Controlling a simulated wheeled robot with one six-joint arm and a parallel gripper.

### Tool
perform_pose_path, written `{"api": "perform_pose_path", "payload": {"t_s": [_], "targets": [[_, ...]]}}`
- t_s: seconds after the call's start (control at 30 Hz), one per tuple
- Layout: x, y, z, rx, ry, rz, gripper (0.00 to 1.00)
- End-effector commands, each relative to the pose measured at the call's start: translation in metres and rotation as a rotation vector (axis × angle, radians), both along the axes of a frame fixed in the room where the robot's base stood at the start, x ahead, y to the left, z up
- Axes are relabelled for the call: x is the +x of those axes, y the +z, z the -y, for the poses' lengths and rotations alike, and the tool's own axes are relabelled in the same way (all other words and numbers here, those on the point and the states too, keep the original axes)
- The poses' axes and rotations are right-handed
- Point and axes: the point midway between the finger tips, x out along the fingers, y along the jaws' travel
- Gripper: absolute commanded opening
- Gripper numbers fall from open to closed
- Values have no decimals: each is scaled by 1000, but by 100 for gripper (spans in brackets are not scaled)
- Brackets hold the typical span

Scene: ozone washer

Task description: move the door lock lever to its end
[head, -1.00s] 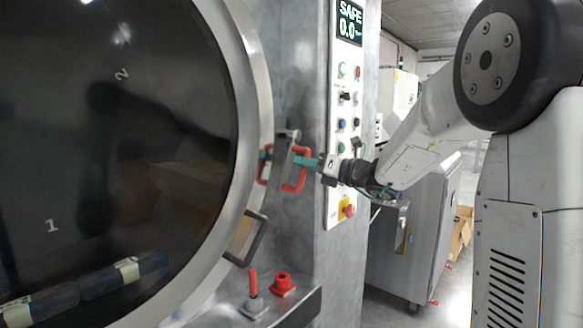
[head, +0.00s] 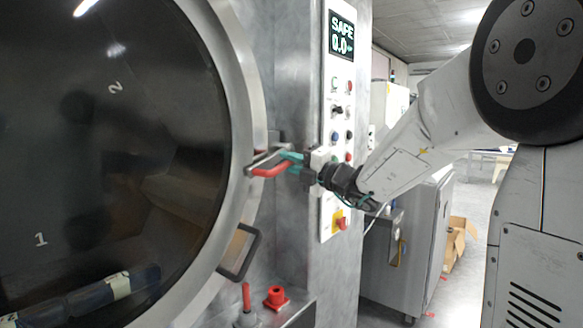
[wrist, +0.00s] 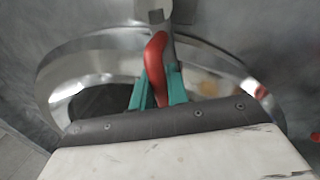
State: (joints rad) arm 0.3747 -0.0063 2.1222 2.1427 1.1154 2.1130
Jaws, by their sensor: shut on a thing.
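The door lock lever has a red grip (head: 271,171) on a grey metal arm, at the right edge of the round door (head: 229,120). The lever lies close to level, its grip over the door rim. My gripper (head: 291,161) has teal fingers and is shut on the red grip, reaching in from the right. In the wrist view the red grip (wrist: 155,58) stands between the two teal fingers (wrist: 157,90). The fingers hide part of the grip.
A dark door handle (head: 240,252) sticks out below the lever. A red button (head: 275,296) and a red-tipped stick (head: 246,297) stand on the ledge below. A control panel (head: 340,110) reading SAFE is just behind my gripper. Open floor lies at the right.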

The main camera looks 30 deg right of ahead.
Motion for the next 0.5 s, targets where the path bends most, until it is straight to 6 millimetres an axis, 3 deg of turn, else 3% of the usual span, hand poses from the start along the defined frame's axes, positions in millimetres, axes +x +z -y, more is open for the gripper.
{"api": "perform_pose_path", "payload": {"t_s": [0.5], "targets": [[0, 8, -2, 107, -1, -50, 0]]}}
